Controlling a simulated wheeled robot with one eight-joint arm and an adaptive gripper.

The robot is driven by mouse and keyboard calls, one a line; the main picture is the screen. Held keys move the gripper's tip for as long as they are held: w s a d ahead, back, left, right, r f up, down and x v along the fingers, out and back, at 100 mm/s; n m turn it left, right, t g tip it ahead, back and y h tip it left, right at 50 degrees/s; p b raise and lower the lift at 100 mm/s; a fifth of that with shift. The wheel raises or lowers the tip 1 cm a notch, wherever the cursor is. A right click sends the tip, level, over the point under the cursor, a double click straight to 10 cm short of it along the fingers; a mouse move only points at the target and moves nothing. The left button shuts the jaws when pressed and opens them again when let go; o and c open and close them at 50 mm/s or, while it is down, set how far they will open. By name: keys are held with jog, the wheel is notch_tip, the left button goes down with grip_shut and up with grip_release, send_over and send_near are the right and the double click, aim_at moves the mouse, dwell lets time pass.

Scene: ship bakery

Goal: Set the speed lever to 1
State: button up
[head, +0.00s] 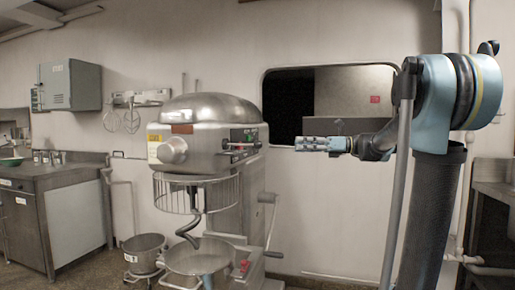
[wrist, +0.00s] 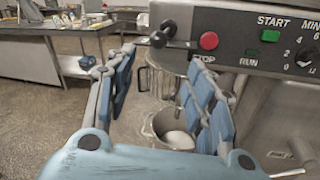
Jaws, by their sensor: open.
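The mixer's control panel (wrist: 255,38) fills the upper right of the wrist view. A lever with a black ball knob (wrist: 158,39) sticks out at its left end; which number it stands at cannot be read. My gripper (wrist: 160,68) is open and empty, its blue-padded fingers below the knob in the picture, one to each side. I see no contact with the lever. In the head view my gripper (head: 298,144) points left toward the mixer (head: 208,135), to the right of its panel (head: 243,138); the lever is too small there to make out surely.
The panel also carries a red STOP button (wrist: 208,41), a green START button (wrist: 270,35) and a timer dial (wrist: 305,57). A steel bowl (head: 198,257) sits under the mixer's hook and wire guard. A crank handle (head: 268,198) juts from the mixer's right side.

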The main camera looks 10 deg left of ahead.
aim_at(258, 144)
jog(key=a, duration=0.5)
jog(key=s+a, duration=0.1)
jog(key=a, duration=0.5)
jog(key=s+a, duration=0.1)
jog(key=a, duration=0.4)
jog(key=shift+a, duration=0.25)
